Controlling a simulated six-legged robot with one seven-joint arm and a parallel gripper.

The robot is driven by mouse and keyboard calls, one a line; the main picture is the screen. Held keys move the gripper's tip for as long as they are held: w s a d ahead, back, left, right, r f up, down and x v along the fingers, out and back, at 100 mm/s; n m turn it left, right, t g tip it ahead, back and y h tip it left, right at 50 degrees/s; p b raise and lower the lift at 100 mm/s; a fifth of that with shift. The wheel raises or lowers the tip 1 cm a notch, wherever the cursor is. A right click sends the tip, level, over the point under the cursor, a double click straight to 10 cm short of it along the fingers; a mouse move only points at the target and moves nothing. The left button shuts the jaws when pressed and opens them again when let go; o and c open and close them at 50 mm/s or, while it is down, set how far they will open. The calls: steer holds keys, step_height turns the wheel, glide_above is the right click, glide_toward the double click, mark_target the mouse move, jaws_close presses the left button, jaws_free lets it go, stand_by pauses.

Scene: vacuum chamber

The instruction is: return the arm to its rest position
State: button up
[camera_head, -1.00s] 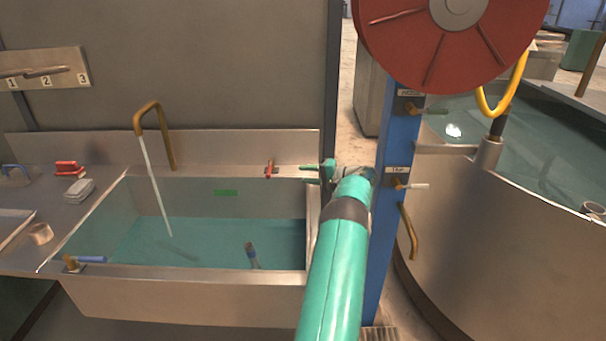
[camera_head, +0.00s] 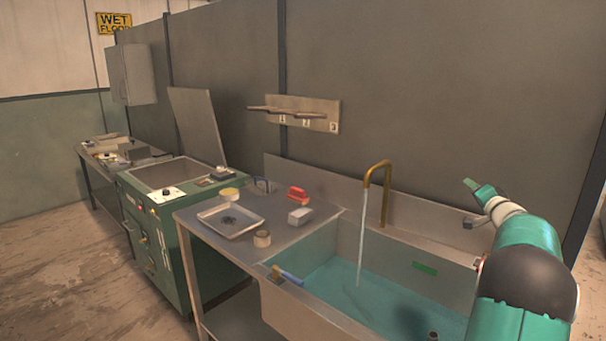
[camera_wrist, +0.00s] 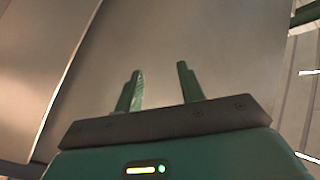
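My gripper (camera_head: 478,188) is at the right of the head view, above the back right part of the sink (camera_head: 290,318). My green arm comes up from the lower right and bends there. In the wrist view my gripper (camera_wrist: 159,78) shows two green fingers standing apart with nothing between them. Plain grey metal-like surfaces lie beyond the fingers, and the gripper appears to touch nothing. My arm hides the right end of the sink.
A brass tap (camera_head: 385,190) runs water into the sink. A tray (camera_head: 207,216), a red-handled item (camera_head: 298,194) and a grey block (camera_head: 300,216) lie on the side counter. A green cabinet (camera_head: 150,250) stands left. Floor is clear at far left.

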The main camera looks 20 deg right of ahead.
steer(key=w+a+r+g+h, duration=0.2)
steer(key=a+r, duration=0.5)
steer(key=a, duration=0.5)
steer(key=s+a+n+g, duration=0.2)
steer(key=s+a+n, duration=0.15)
steer(key=a, duration=1.35)
steer(key=s+a+f+n+g+y, duration=0.2)
steer(key=s+a+f, duration=0.3)
steer(key=s+a, duration=0.4)
steer(key=s+a+f+n+g+y, duration=0.3)
steer(key=s+a+f, duration=0.3)
steer(key=s+a, duration=0.3)
steer(key=s+a+f+n+g+y, duration=0.2)
steer(key=s+a+f+n, duration=0.3)
steer(key=s+a, duration=0.4)
steer(key=a+y, duration=0.1)
steer(key=a, duration=0.3)
steer(key=shift+f, duration=0.25)
